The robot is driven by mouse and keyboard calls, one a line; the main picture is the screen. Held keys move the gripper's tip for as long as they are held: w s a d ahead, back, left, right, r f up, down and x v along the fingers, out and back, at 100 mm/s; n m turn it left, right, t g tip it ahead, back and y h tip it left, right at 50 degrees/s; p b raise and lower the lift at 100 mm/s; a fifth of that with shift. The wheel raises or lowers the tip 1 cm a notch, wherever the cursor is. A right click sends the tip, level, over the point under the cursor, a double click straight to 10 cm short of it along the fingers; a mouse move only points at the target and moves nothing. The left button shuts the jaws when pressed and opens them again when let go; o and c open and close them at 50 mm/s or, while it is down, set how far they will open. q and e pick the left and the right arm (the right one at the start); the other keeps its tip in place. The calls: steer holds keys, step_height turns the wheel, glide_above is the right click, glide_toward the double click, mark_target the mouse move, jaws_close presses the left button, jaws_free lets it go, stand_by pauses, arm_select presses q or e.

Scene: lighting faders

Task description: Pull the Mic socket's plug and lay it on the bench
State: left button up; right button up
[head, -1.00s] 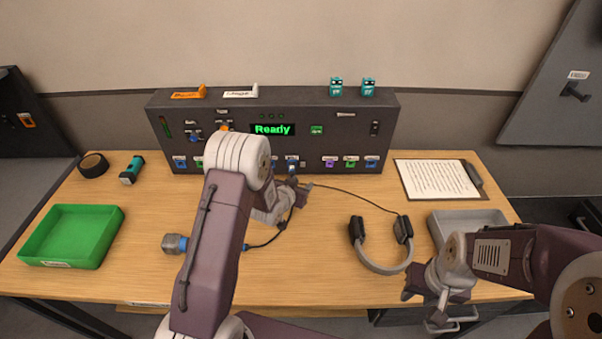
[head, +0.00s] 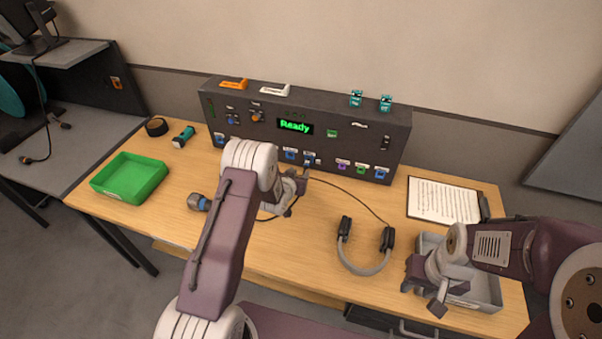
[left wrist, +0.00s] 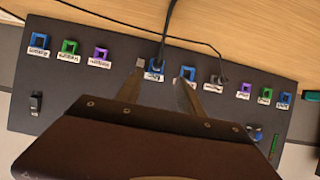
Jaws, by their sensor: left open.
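The dark panel (head: 350,140) stands at the back of the wooden bench (head: 330,270), with a row of coloured sockets along its lower front. In the left wrist view a cable runs to a blue socket with a plug (left wrist: 155,66), and another dark plug (left wrist: 217,80) is to its right. The labels are too small to read, so I cannot tell which is Mic. My left gripper (head: 296,184) is open in front of the panel; its fingers (left wrist: 158,84) straddle the line to the blue socket, apparently without gripping. My right gripper (head: 423,296) appears open and empty near the grey tray (head: 490,292).
A headset (head: 362,268) lies on the bench, its cable running towards the panel. A blue-grey connector (head: 198,202) lies left of my left arm. A green tray (head: 130,178), torch (head: 183,137) and clipboard (head: 443,200) are farther out. Bare bench shows between arm and headset.

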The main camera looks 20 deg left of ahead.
mark_target(305, 167)
arm_select(q)
steer(key=b+x, duration=0.3)
steer(key=x, duration=0.1)
steer(key=b+x, duration=0.3)
steer(key=shift+w+d+f+b, duration=0.25)
steer(key=shift+f+b, duration=0.05)
steer(key=shift+w+a, duration=0.1)
steer(key=shift+w, duration=0.25)
steer(key=shift+r, duration=0.15)
jaws_close()
steer(key=shift+s, duration=0.1)
steer(key=shift+s, duration=0.1)
steer(key=shift+s+p, duration=0.4)
steer(key=shift+s, duration=0.45)
steer(key=shift+s+p, duration=0.45)
steer(key=shift+s, duration=0.9)
